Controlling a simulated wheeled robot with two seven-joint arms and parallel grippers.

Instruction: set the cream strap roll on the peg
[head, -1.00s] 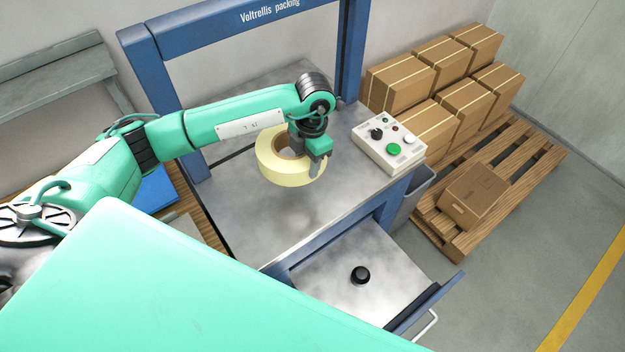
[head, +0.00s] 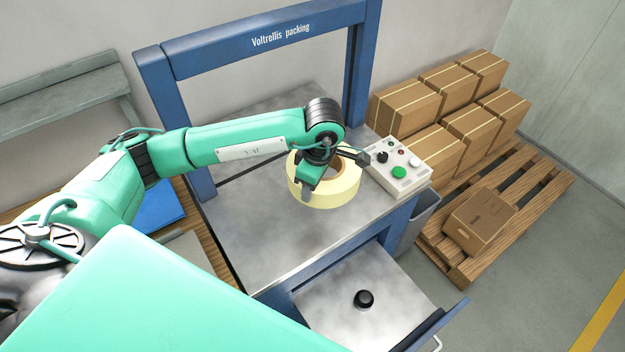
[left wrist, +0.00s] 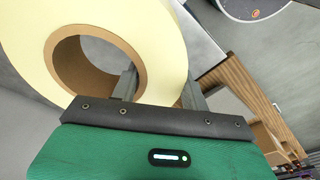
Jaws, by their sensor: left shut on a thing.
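The cream strap roll (head: 338,194) is a thick ring with a brown cardboard core. My left gripper (head: 307,190) is shut on its ring wall, at the roll's front left in the head view. The roll appears to be held above the grey metal bench top. In the left wrist view the roll (left wrist: 160,40) fills the upper left, with one finger inside the core and one outside. A short black peg (head: 364,298) stands on the lower pull-out shelf (head: 330,270), in front of and below the roll. My right gripper is out of view.
A control box (head: 398,167) with buttons sits at the bench's right end, close to the roll. A blue frame (head: 170,100) rises over the bench. Boxes (head: 405,100) and a wooden pallet (head: 460,265) are at right. The shelf around the peg is clear.

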